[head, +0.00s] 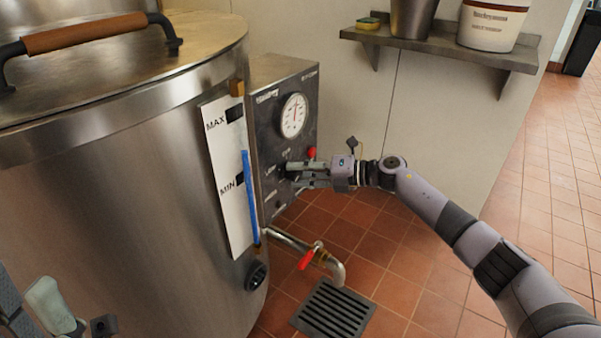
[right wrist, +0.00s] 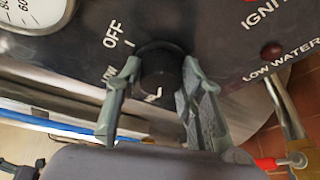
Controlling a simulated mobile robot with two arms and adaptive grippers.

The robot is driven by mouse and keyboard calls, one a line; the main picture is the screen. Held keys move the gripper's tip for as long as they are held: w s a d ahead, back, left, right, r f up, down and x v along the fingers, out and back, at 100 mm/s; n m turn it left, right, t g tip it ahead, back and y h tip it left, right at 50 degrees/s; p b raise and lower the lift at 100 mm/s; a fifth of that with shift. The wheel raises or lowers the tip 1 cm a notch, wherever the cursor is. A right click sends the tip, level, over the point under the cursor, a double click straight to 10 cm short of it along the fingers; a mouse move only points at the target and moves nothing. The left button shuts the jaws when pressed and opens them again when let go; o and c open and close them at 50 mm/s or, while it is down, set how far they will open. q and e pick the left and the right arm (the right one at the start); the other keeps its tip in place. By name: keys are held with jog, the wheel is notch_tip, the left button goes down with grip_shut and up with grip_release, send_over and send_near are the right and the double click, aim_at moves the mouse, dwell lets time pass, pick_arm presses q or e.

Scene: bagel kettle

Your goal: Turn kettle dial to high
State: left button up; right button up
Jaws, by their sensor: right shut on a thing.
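The steel kettle (head: 130,230) fills the left of the head view, with its dark control panel (head: 268,120) on its right side. The black dial (right wrist: 160,72) shows in the right wrist view, with OFF and LOW lettering on its left; the rest of its markings are partly hidden. My right gripper (head: 291,174) is at the panel, its two fingers on either side of the dial and shut on it. In the head view the gripper mostly hides the dial. My left gripper (head: 58,312) shows only partly at the lower left, away from the panel; its opening is unclear.
A round gauge (head: 293,115) sits above the dial, and a red knob (head: 311,153) is close to my right gripper. A pipe with a red valve handle (head: 306,259) is below, over a floor drain (head: 334,310). A wall shelf (head: 440,47) holds containers.

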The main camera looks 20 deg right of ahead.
jog(key=o, duration=1.1)
jog(key=shift+f, duration=0.1)
jog(key=shift+c, duration=0.2)
jog(key=shift+o, duration=0.5)
jog(key=v, duration=1.2)
